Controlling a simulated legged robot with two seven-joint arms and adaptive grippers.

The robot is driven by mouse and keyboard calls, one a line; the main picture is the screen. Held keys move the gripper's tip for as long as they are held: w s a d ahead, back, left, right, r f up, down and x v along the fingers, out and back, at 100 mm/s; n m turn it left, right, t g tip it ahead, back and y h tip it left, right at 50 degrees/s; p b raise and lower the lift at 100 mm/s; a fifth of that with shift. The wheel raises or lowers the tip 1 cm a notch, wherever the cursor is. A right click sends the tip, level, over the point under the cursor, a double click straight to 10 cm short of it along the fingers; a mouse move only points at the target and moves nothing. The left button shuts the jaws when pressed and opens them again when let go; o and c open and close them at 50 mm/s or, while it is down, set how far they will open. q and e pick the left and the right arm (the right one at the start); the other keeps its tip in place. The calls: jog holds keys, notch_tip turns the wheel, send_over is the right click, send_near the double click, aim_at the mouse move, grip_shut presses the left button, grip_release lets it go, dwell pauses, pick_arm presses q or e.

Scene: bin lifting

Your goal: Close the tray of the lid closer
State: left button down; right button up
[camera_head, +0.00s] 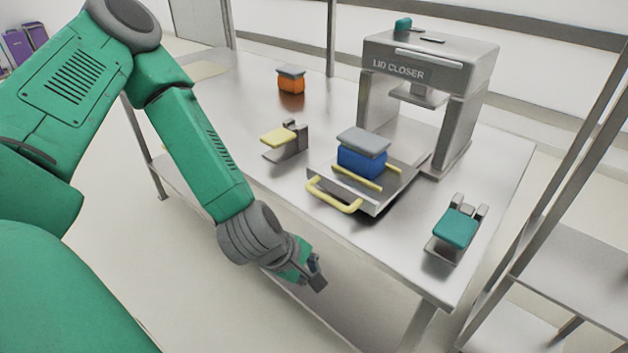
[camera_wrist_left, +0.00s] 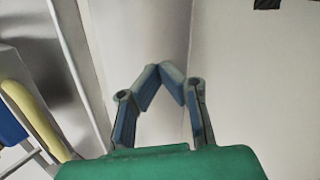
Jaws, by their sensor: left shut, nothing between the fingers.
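The lid closer (camera_head: 440,75) is a grey metal machine at the back right of the table in the head view. Its tray (camera_head: 375,200) is pulled out toward the front, with a yellow handle (camera_head: 334,196) on its front edge. A blue bin with a grey lid on top (camera_head: 362,155) sits on the tray. My left gripper (camera_head: 318,282) is in front of the table edge, apart from the handle and to its lower left. Its fingertips (camera_wrist_left: 160,72) meet in the left wrist view, with nothing between them. The handle (camera_wrist_left: 32,118) shows at the left there. My right gripper is not in view.
An orange bin with a grey lid (camera_head: 291,80) stands at the back left of the table. A yellow-topped button stand (camera_head: 283,138) and a green-topped one (camera_head: 457,229) flank the tray. A metal shelf (camera_head: 570,270) stands at the right.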

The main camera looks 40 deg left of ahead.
pick_arm(q)
jog(key=w+a+r+n+t, duration=0.3)
jog(key=w+a+r+n, duration=0.3)
jog(key=r+n, duration=0.35)
jog(key=n+t+y, duration=0.1)
jog(key=n, duration=0.6)
send_near(320, 181)
jog(key=b+x, duration=0.2)
jog(key=x, duration=0.5)
jog(key=shift+a+f+b, duration=0.1)
jog(key=shift+f+b, duration=0.2)
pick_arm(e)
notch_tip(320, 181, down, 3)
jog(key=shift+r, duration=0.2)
pick_arm(q)
jog(key=shift+w+m, duration=0.2)
jog(key=shift+m, duration=0.05)
